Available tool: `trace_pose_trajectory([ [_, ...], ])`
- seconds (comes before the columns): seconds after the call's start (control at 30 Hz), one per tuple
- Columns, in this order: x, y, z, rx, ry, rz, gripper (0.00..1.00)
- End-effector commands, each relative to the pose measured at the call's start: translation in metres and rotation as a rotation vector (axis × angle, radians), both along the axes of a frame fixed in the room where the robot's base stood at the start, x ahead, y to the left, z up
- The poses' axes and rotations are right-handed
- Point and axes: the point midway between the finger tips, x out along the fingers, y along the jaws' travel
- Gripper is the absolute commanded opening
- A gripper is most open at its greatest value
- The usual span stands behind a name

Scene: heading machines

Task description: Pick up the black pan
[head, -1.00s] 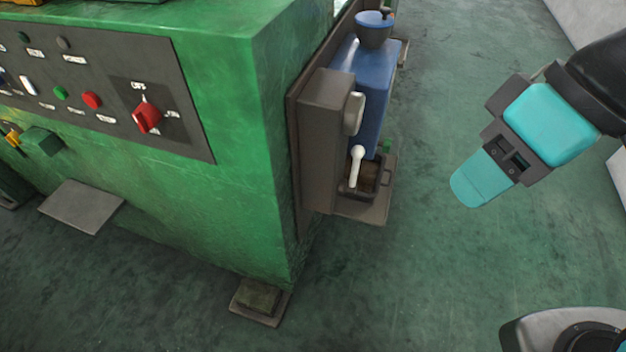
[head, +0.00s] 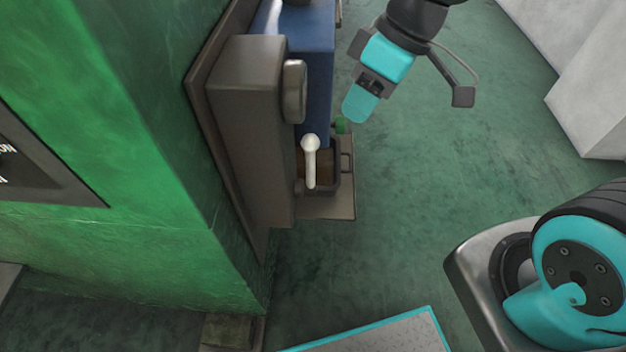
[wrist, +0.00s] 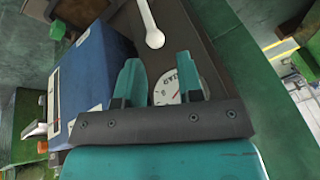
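The black pan (head: 335,184) is a small dark box-like pan with a brownish inside and a side handle. It sits on a grey ledge (head: 335,207) under the white lever (head: 311,165) of the machine's side unit. The lever and the unit hide part of it. My gripper (head: 357,108) is above and beyond the pan to the upper right in the head view, not touching it. In the wrist view the two teal fingers of my gripper (wrist: 160,85) stand apart with nothing between them. I cannot make out the pan in the wrist view.
The green machine (head: 150,170) fills the left. Its grey box (head: 255,130) and blue tank (head: 305,50) stand beside the pan. A round gauge (wrist: 178,88) shows beyond the fingers. A pale block (head: 595,105) is at the far right. The floor right of the ledge is clear.

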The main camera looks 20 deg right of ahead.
Motion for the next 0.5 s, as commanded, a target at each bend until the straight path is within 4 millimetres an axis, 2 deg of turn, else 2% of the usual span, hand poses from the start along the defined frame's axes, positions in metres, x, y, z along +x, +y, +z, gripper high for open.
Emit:
trace_pose_trajectory([
  [0.03,0.019,-0.009,-0.064,0.000,-0.011,0.026,0.34],
  [0.17,0.062,-0.033,-0.162,-0.003,-0.075,0.120,0.34],
  [0.2,0.072,-0.041,-0.192,-0.006,-0.095,0.150,0.34],
  [0.3,0.094,-0.062,-0.263,-0.016,-0.143,0.220,0.34],
  [0.4,0.107,-0.079,-0.322,-0.027,-0.181,0.278,0.34],
  [0.5,0.115,-0.092,-0.362,-0.037,-0.210,0.323,0.34],
])
